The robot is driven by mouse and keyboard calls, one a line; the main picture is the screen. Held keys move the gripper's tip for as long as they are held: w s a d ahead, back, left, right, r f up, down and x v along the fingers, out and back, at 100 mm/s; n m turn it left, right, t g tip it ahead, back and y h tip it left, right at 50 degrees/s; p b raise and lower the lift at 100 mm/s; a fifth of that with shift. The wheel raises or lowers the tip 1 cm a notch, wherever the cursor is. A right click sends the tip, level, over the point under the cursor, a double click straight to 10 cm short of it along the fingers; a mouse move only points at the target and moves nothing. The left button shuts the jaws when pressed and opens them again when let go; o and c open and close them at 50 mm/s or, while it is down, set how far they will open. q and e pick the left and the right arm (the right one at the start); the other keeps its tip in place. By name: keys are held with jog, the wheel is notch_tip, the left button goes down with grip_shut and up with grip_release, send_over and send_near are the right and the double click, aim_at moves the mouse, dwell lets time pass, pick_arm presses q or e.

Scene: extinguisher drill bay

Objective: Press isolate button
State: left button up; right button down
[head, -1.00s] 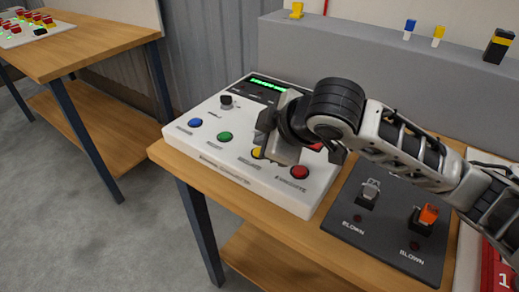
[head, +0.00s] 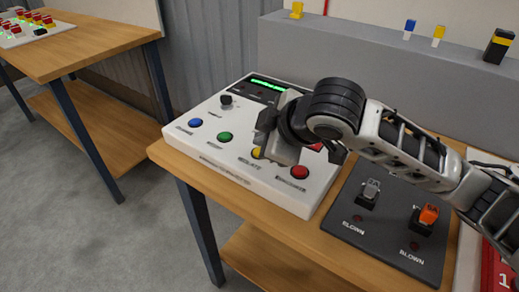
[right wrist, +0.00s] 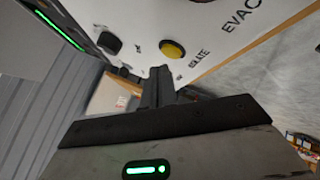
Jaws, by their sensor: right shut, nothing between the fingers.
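The white control panel (head: 216,165) sits on a wooden table. The yellow button (right wrist: 172,50) shows clearly in the right wrist view, beside a partly visible label ending in "LATE". My right gripper (right wrist: 161,75) is shut and empty, its fingertips close to the yellow button. I cannot tell whether they touch it. In the head view, my right gripper (head: 268,140) hangs over the panel. My left gripper is not in view.
Blue (head: 195,122), green (head: 225,137) and red (head: 299,172) buttons flank the yellow one. A black knob (head: 226,100) and a green-lit display (head: 268,83) are behind. A dark switch plate (head: 385,225) lies to the right. A grey ledge (head: 370,75) stands behind.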

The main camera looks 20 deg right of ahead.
jog(key=shift+f, duration=0.15)
jog(key=shift+f, duration=0.3)
jog(key=shift+f, duration=0.5)
dwell(0.6)
jog(key=shift+r, duration=0.1)
jog(key=shift+r+p, duration=0.85)
jog(key=shift+p, duration=0.5)
